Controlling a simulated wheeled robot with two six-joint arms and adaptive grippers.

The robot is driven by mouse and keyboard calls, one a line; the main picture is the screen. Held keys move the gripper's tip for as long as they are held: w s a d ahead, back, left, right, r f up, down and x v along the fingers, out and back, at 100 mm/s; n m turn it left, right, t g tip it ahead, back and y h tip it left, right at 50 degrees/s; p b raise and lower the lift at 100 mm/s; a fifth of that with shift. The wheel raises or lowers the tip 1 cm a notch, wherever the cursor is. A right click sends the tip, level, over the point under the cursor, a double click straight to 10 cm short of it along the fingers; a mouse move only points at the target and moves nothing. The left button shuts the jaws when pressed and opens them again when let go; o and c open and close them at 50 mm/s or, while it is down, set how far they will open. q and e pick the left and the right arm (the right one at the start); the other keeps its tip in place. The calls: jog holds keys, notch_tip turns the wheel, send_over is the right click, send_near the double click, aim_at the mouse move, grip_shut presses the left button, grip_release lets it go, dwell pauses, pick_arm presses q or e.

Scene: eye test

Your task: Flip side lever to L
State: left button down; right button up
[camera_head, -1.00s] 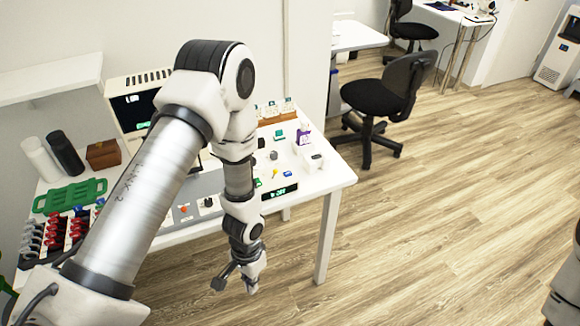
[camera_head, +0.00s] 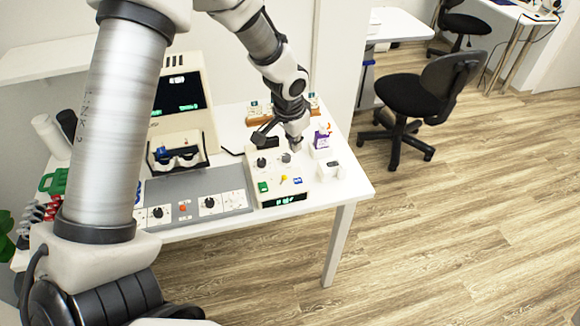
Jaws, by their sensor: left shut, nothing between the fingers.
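A beige control box (camera_head: 270,191) stands on the white table, with dark knobs, green and blue buttons, a small yellow lever-like part (camera_head: 284,179) and a green-lit display at its front. I cannot tell for certain which part is the side lever, and no L mark is readable. My left gripper (camera_head: 296,141) is over the back right part of this box, pointing down. It is shut and empty; I cannot tell whether it touches the box. A beige eye test machine (camera_head: 201,92) with a dark screen stands to its left. My right gripper is not in view.
A grey panel (camera_head: 228,198) with knobs and a red button lies left of the box. A purple-and-white bottle (camera_head: 321,138) and a small white device (camera_head: 330,169) stand close on its right. A black chair (camera_head: 407,100) stands beyond the table (camera_head: 355,186).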

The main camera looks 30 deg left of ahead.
pick_arm(q)
jog(key=p, duration=0.1)
send_over(294, 177)
jog(key=w, duration=0.2)
jog(key=x, duration=0.3)
jog(key=s+x, duration=0.1)
jog(key=x, duration=0.1)
jog(key=d+x, duration=0.1)
jog(key=x, duration=0.2)
jog(key=shift+s+f, duration=0.25)
jog(key=shift+f, duration=0.25)
jog(key=shift+s+a+f, duration=0.1)
jog(key=shift+s+f, duration=0.2)
jog(key=shift+f, duration=0.2)
jog(key=shift+s+a+f, duration=0.1)
jog(key=shift+s+f, duration=0.2)
jog(key=shift+f, duration=0.2)
jog(key=shift+s+a+f+b, duration=0.1)
jog(key=shift+s+a+b, duration=0.15)
jog(key=shift+s+b, duration=0.45)
jog(key=shift+s+a, duration=0.1)
jog(key=shift+s, duration=0.45)
jog(key=shift+s+r, duration=0.2)
jog(key=shift+r, duration=0.2)
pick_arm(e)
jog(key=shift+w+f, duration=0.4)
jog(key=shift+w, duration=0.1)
pick_arm(q)
jog(key=shift+w, duration=0.1)
